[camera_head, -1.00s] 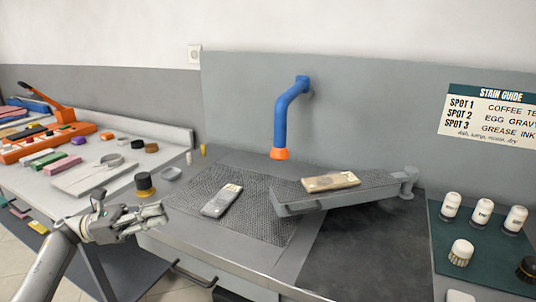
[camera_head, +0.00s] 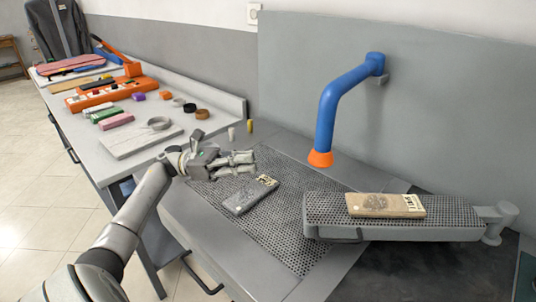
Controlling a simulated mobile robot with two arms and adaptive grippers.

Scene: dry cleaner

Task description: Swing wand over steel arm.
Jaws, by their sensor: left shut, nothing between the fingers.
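The wand (camera_head: 333,105) is a blue bent pipe with an orange nozzle (camera_head: 320,159), mounted on the grey back panel. Its nozzle hangs near the left end of the steel arm. The steel arm (camera_head: 325,211) is a grey perforated board on a post (camera_head: 494,222) at its right end. A folded beige cloth (camera_head: 386,205) with a label lies on it. My left gripper (camera_head: 248,161) is shut and empty, left of the wand and apart from it, above the back left of the perforated table top. My right gripper is not in view.
A folded grey cloth (camera_head: 250,195) lies on the perforated table top (camera_head: 285,235) in front of my gripper. The left bench holds an orange rack (camera_head: 110,92), a white board (camera_head: 140,141) and small coloured pieces. Two small bottles (camera_head: 250,127) stand near the back panel.

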